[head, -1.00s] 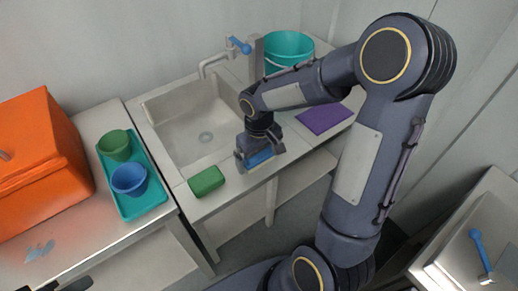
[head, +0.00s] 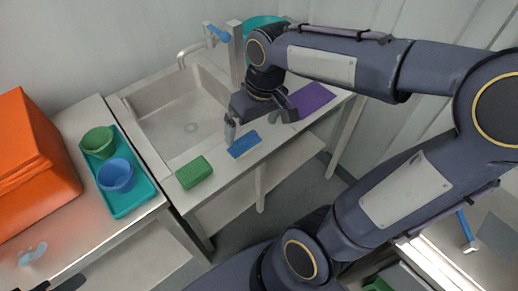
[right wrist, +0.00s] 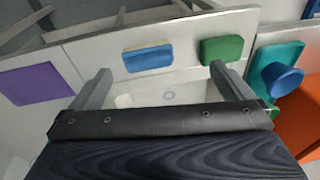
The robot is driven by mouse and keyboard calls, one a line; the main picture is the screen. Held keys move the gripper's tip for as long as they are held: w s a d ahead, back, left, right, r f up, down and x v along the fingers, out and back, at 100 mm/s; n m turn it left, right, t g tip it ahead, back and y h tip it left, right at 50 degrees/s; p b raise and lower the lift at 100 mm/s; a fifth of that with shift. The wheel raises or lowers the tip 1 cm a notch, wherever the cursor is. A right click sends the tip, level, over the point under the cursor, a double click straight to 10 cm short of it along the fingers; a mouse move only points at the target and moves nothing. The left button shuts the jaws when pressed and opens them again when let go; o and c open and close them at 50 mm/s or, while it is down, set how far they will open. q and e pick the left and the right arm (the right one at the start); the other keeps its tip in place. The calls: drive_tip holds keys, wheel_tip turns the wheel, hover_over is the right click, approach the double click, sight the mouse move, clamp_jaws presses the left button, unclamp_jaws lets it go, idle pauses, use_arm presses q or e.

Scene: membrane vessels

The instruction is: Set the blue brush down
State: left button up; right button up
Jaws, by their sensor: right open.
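The blue brush (head: 243,145) lies on the counter strip in front of the sink, between the green sponge and the purple cloth. It also shows in the right wrist view (right wrist: 148,57), with a pale underside along one edge. My right gripper (head: 258,128) is open and empty. Its fingers are apart from the brush, on the sink side of it; in the right wrist view (right wrist: 160,82) the brush shows beyond and between the two fingertips. Part of a dark shape at the lower left edge of the head view cannot be made out clearly.
A green sponge (head: 194,173) lies left of the brush, and a purple cloth (head: 312,98) lies to its right. The sink (head: 185,115) has a blue-handled tap (head: 218,34). A teal tray (head: 140,199) holds a green cup (head: 97,141) and a blue cup (head: 116,175). An orange box (head: 35,165) stands left.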

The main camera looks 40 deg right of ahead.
drive_tip(key=s+a+f+m+t+y, duration=0.1)
drive_tip(key=s+a+t, duration=0.3)
drive_tip(key=s, duration=0.6)
drive_tip(key=shift+s+a+m+y, duration=0.25)
drive_tip(key=shift+m+y, duration=0.25)
drive_tip(key=shift+y, duration=0.2)
